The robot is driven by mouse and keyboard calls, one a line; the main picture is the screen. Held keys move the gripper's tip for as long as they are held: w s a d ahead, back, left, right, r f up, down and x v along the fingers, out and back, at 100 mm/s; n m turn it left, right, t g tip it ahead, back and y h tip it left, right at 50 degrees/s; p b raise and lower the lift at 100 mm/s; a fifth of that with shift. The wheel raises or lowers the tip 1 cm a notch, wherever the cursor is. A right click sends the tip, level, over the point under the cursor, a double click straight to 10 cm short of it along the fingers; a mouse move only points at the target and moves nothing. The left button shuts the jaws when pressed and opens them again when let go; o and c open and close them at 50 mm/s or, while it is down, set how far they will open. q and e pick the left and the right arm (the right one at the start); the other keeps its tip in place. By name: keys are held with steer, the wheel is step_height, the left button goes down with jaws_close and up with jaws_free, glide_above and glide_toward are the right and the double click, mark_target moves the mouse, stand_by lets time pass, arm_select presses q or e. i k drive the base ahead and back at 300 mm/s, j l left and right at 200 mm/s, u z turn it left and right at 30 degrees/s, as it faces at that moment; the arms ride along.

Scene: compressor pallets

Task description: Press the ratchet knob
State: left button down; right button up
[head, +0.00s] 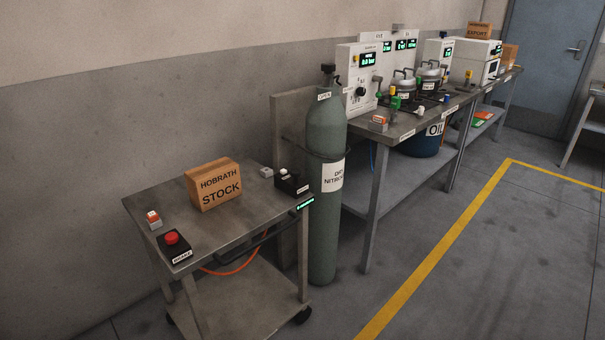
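I cannot tell for sure which part is the ratchet knob, as most small labels are too small to read. A red mushroom-shaped knob (172,238) sits on a black box (176,251) at the near left corner of the metal cart. A white panel (346,75) on the bench carries a lit display and a dark round knob (361,91). A black box with a small knob (290,182) stands at the cart's right rear corner. Neither of my grippers is in view.
A tall green gas cylinder (321,230) stands between cart and workbench (372,165). Floor right of the yellow line (440,246) is clear.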

mark_target(296, 173)
steer(key=i+j+z, duration=0.65)
steer(key=i+j, duration=0.05)
steer(key=i, duration=0.1)
